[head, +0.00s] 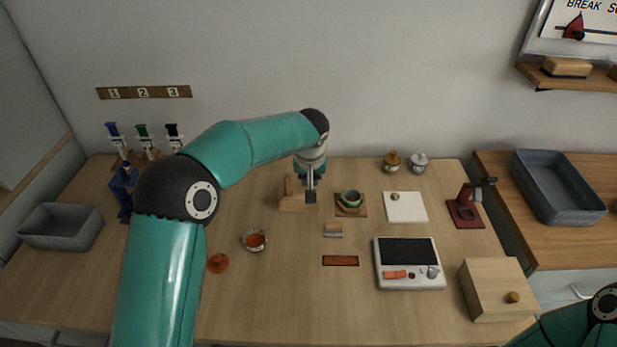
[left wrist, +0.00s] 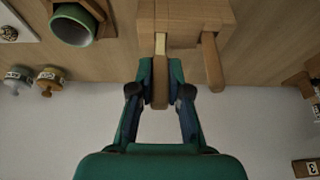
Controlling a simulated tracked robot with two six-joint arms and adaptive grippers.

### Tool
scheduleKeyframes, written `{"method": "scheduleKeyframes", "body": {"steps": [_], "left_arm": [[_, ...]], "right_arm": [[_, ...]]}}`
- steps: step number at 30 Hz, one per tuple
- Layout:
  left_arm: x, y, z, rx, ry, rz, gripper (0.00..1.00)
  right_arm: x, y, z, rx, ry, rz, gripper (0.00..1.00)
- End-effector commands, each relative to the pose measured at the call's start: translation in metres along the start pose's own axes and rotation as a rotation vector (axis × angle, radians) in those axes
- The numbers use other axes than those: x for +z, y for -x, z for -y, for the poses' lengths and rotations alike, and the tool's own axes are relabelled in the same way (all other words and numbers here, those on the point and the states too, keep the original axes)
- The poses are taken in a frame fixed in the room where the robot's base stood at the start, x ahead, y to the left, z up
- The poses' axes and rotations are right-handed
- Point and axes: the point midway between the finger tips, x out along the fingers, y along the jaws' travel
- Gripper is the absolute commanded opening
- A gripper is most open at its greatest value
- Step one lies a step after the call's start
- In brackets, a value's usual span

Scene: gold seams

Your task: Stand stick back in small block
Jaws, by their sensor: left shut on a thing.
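The small wooden block (head: 292,206) stands on the table at the back middle, with an upright wooden stick (head: 289,186) at its left side. In the left wrist view the block (left wrist: 200,12) is at the top, and that other stick (left wrist: 212,62) juts from it. My left gripper (head: 310,196) is over the block's right part, pointing down. In the left wrist view my left gripper (left wrist: 160,82) is shut on a brown stick (left wrist: 160,92). A pale strip shows between this stick and the block; I cannot tell whether the stick sits in it. My right gripper is out of view.
A green cup (head: 350,197) on a wooden coaster stands close right of the block. Right of it lies a white tile (head: 405,207). A small grey-and-wood piece (head: 333,230) and a glass bowl (head: 255,240) are nearer. The front middle table is mostly clear.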

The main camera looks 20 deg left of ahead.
Motion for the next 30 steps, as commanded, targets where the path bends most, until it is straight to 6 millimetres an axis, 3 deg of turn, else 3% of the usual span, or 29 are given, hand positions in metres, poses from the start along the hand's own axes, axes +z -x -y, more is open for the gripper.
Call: {"method": "scheduleKeyframes", "body": {"steps": [26, 27, 30], "left_arm": [[0.0015, -0.0039, 0.0001, 0.000, 0.000, 0.000, 0.00], [0.0015, -0.0039, 0.0001, 0.000, 0.000, 0.000, 0.18], [0.0016, -0.0039, 0.0002, 0.000, 0.000, 0.000, 0.35]], "right_arm": [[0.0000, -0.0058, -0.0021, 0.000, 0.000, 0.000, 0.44], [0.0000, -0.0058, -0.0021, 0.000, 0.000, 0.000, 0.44], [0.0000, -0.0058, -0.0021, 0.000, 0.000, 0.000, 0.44]]}}
